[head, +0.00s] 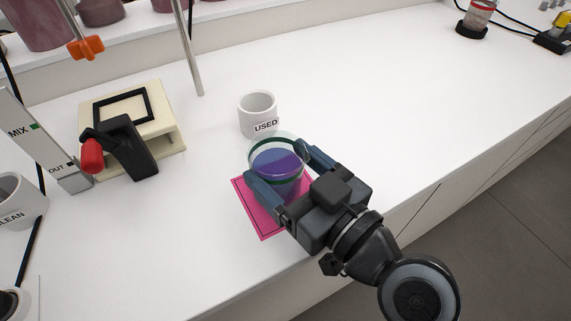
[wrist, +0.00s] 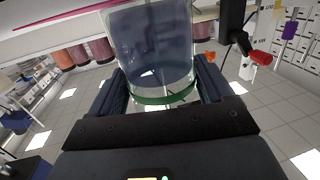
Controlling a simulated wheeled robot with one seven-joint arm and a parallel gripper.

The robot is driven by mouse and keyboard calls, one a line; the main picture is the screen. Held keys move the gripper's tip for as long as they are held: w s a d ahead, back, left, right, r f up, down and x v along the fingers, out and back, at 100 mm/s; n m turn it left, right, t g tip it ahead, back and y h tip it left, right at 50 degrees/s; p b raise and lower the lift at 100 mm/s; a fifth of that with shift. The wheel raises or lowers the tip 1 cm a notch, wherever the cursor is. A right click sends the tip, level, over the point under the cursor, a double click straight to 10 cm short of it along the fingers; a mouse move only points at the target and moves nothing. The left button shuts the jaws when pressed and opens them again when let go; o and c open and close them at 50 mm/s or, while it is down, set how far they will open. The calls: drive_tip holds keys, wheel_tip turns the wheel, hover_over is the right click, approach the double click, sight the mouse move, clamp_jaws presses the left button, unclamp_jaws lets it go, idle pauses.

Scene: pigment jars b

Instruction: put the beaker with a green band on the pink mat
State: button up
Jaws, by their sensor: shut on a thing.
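The clear beaker with a green band (head: 278,160) holds blue-purple liquid and stands upright between the fingers of my gripper (head: 280,168). My gripper is shut on it, one finger on each side. The beaker is over the pink mat (head: 262,226), near the front edge of the counter; I cannot tell whether its base touches the mat. The beaker and its green band also fill the upper middle of the wrist view (wrist: 150,60), between both fingers. Part of the mat is hidden by the beaker and my gripper.
A white cup marked USED (head: 258,112) stands just behind the beaker. A cream device with a black and red handle (head: 160,140) stands to the left, and a cup marked CLEAN (head: 22,200) at the far left.

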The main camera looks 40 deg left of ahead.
drive_tip(key=o, duration=1.2)
drive_tip(key=shift+f, duration=0.1)
drive_tip(key=shift+r, duration=0.2)
drive_tip(key=b+v, duration=0.2)
drive_tip(key=v, duration=1)
drive_tip(key=shift+f, duration=0.1)
